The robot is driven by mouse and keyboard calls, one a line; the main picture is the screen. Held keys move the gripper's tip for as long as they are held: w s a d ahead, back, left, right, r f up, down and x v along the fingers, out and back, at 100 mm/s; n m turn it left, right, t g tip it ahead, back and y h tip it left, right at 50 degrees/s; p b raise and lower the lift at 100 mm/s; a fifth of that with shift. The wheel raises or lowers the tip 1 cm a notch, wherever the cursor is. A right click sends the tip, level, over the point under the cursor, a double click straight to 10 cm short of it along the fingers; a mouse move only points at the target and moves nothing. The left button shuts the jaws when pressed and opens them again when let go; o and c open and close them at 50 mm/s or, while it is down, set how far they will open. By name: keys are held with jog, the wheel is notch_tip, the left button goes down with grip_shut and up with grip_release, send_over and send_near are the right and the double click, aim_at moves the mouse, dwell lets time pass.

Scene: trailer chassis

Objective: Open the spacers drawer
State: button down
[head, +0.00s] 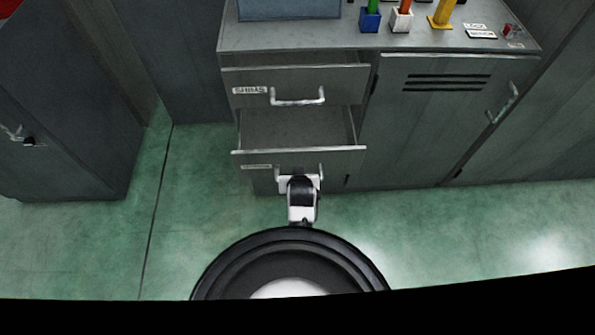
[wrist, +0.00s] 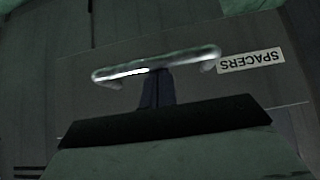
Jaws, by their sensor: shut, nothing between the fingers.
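The spacers drawer (head: 300,154) is the lower drawer of the grey cabinet and stands pulled out, with its inside visible from above. Its SPACERS label (wrist: 250,61) appears upside down in the wrist view. The drawer's metal bar handle (wrist: 195,56) crosses the wrist view; in the head view its middle is hidden by my gripper (head: 300,182). My gripper also shows in the wrist view (wrist: 157,80), with its fingers shut together and their tips at the middle of the handle. Nothing is held between them; I cannot tell whether they touch the bar.
The SHIMS drawer (head: 297,85) above is slightly out, its handle (head: 298,101) overhead. A vented cabinet door (head: 430,125) is at right. Colored tools in small holders (head: 401,20) stand on the top. Another dark cabinet (head: 70,110) is at left. Green floor (head: 200,210) is clear between.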

notch_tip(320, 180, up, 20)
notch_tip(320, 180, down, 20)
jog(key=w+g+p, duration=0.1)
jog(key=g+p, duration=0.3)
jog(key=shift+r+g+p, duration=0.2)
jog(key=shift+g+p, duration=0.1)
dwell(0.5)
jog(key=s+p, duration=0.2)
jog(key=s, duration=0.2)
jog(key=shift+s, duration=0.4)
jog(key=shift+r, duration=0.15)
